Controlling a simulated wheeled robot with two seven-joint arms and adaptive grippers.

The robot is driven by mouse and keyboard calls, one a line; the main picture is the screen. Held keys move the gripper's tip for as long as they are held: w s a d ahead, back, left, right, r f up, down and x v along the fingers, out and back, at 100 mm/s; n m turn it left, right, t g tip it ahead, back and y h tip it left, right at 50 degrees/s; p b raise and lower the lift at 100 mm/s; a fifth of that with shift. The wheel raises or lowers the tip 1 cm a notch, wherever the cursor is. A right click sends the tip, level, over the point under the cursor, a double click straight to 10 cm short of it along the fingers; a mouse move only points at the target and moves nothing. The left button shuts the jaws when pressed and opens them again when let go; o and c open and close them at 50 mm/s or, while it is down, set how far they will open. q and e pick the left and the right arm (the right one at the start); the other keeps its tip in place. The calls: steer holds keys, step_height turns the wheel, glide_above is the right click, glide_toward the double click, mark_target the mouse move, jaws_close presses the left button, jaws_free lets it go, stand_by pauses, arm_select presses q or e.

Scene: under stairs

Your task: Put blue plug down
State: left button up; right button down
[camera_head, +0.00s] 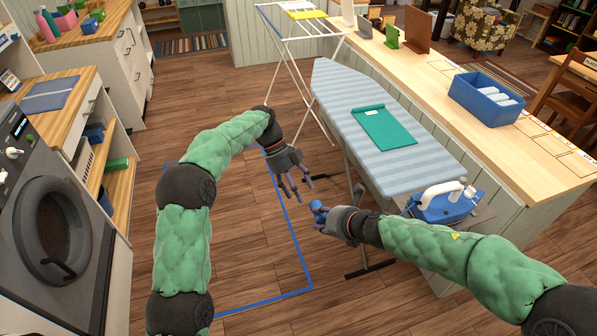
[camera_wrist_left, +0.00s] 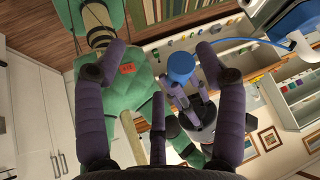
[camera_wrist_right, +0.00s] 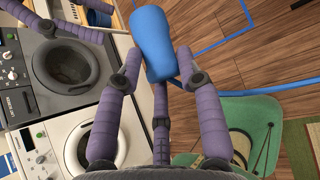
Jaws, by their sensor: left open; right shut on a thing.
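The blue plug (camera_head: 319,210) is held in the fingertips of my right gripper (camera_head: 334,221), above the wood floor beside the ironing board. In the right wrist view the blue plug (camera_wrist_right: 154,43) sits between the purple fingers, its far end sticking out past them. My left gripper (camera_head: 294,181) is open and empty, a little up and left of the plug. The left wrist view shows the spread left fingers, with the blue plug (camera_wrist_left: 181,66) and my right gripper between and beyond them. The plug's lower part is partly hidden by the right fingers.
The striped ironing board (camera_head: 349,91) carries a green folder (camera_head: 384,128) and stands right of my grippers. A blue iron (camera_head: 445,205) rests at its near end. A blue bin (camera_head: 486,98) stands on the long counter (camera_head: 432,80). Bare floor (camera_head: 245,235) lies between my arms.

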arm_select(q)
step_height(320, 180, up, 8)
steer(key=m, duration=0.5)
steer(key=shift+g, duration=0.4)
steer(key=x, duration=1.2)
steer(key=shift+s+f, duration=0.1)
steer(key=shift+s, duration=0.3)
steer(key=shift+w, duration=0.1)
steer(key=c, duration=1.2)
arm_select(e)
steer(key=c, duration=1.1)
jaws_free()
steer(key=shift+s+a, duration=0.1)
steer(key=shift+c, duration=0.2)
arm_select(q)
steer(key=shift+c, duration=0.8)
arm_select(e)
steer(key=o, duration=0.4)
